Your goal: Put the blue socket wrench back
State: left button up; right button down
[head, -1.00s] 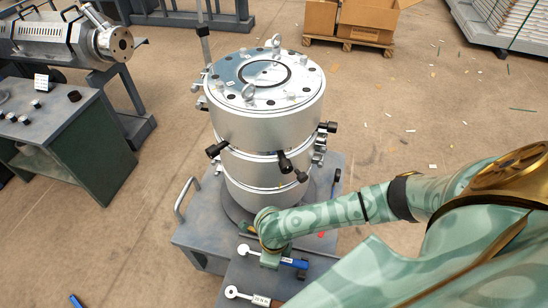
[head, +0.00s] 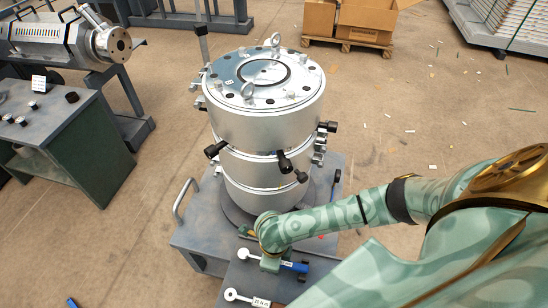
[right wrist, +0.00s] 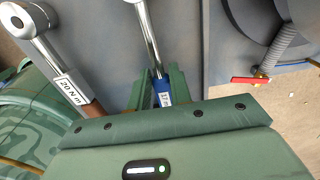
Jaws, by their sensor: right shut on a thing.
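The blue socket wrench (head: 299,267) has a bright shaft, a round silver head and a blue handle with a white label. It is at the front of the grey cart, and in the right wrist view its blue handle (right wrist: 164,92) sits between the green fingers. My right gripper (right wrist: 163,96) is shut on the handle; it also shows in the head view (head: 270,263), over the wrench. I cannot tell whether the wrench touches the cart top. My left gripper is not in view.
A second wrench labelled 20 Nm (right wrist: 66,88) with a brown handle lies left of the held one. A large silver cylinder (head: 265,125) with black knobs stands behind on the cart (head: 200,235). A red-handled valve (right wrist: 250,80) is at the right.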

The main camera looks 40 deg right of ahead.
jog(key=shift+f, duration=0.2)
jog(key=c, duration=1.2)
grip_release()
jog(key=shift+r+p, duration=3.1)
jog(key=shift+r, duration=5.1)
